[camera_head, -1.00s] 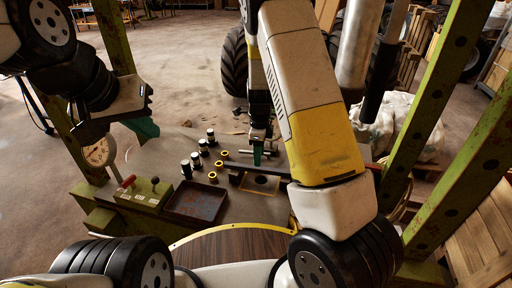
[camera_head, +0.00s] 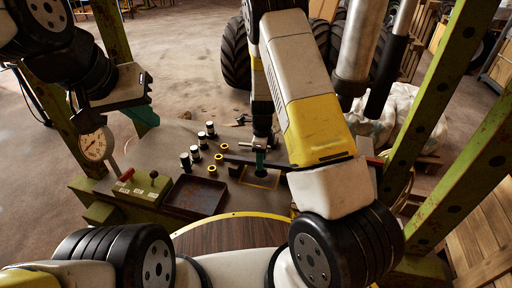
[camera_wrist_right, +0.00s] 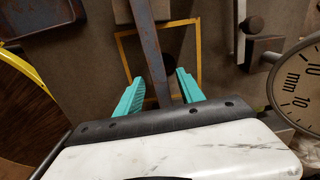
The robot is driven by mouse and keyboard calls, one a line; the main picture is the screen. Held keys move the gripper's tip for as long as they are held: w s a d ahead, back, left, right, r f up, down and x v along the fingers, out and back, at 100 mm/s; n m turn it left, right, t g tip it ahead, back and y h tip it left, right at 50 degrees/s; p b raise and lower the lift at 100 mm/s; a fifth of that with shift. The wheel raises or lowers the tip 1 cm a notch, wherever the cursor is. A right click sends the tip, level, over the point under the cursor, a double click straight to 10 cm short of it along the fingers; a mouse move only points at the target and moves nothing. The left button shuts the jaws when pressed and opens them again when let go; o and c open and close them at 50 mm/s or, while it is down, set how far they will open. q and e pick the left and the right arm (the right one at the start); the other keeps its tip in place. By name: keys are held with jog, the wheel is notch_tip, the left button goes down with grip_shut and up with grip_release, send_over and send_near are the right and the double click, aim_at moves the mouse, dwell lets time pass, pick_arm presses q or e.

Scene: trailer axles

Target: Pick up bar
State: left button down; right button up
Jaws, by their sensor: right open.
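The bar (camera_head: 235,159) is a long dark, rust-marked flat piece lying across the mat, partly hidden behind my right arm in the head view. In the right wrist view the bar (camera_wrist_right: 152,48) runs from the top edge down between the fingers, over a yellow square outline. My right gripper (camera_head: 260,163) is over the bar; in its wrist view the teal fingers (camera_wrist_right: 160,92) are spread, one on each side, with gaps to the bar. My left gripper (camera_head: 143,118) hangs at the left, away from the bar; its finger gap is not clear.
A dark square tray (camera_head: 194,196) and a green control box (camera_head: 143,188) stand left of the bar. A dial gauge (camera_head: 94,146) is at the left. Green posts (camera_head: 440,120) stand at the right.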

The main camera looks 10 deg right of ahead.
grip_shut()
jog(key=shift+r, duration=0.1)
dwell(1.2)
